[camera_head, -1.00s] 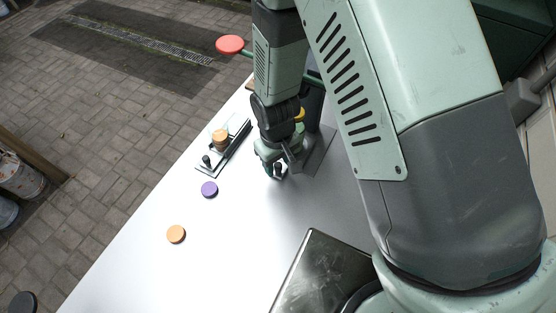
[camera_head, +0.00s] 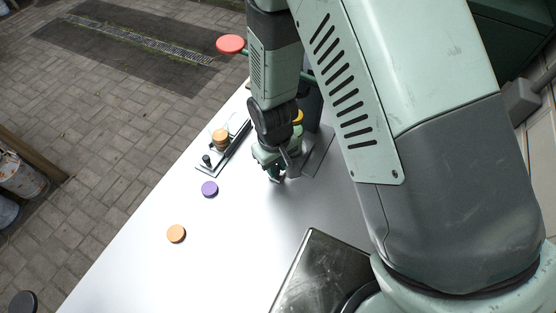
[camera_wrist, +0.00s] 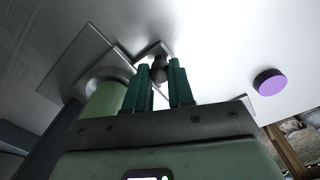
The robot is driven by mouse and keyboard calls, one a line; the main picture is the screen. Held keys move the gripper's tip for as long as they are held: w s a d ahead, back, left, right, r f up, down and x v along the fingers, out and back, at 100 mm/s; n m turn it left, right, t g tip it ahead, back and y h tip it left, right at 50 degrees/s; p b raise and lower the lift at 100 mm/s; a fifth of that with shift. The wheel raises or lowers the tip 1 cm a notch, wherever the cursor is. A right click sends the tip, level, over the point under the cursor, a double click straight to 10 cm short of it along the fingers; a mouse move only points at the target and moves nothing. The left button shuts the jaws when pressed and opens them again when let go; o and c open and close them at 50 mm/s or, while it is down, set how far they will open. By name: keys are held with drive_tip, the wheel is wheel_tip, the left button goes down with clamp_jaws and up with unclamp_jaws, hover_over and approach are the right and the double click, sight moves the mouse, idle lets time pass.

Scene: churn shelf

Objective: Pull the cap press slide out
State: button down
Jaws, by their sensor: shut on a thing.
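My gripper (camera_head: 275,175) is low at the front of the cap press. In the wrist view, its two green fingers (camera_wrist: 161,85) are shut on a dark round knob (camera_wrist: 160,70) of the cap press slide. A light bracket or plate edge shows just behind the knob. The press base (camera_wrist: 70,62) is a flat metal plate with a round metal piece, to the left of the fingers. In the head view, part of this base (camera_head: 318,155) shows to the right of my gripper. My arm hides most of the press and slide there.
A purple cap (camera_head: 209,189) and an orange cap (camera_head: 176,234) lie loose. A red knob (camera_head: 230,44) sticks out behind. A dark tray (camera_head: 315,272) sits in front. The white table between is clear.

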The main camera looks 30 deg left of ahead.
drive_tip(key=s, duration=1)
drive_tip(key=shift+s, duration=0.3)
drive_tip(key=c, duration=1)
unclamp_jaws()
drive_tip(key=shift+r, duration=0.1)
wheel_tip(320, 180, up, 11)
drive_tip(key=shift+s+f, duration=0.1)
drive_tip(key=shift+f, duration=0.05)
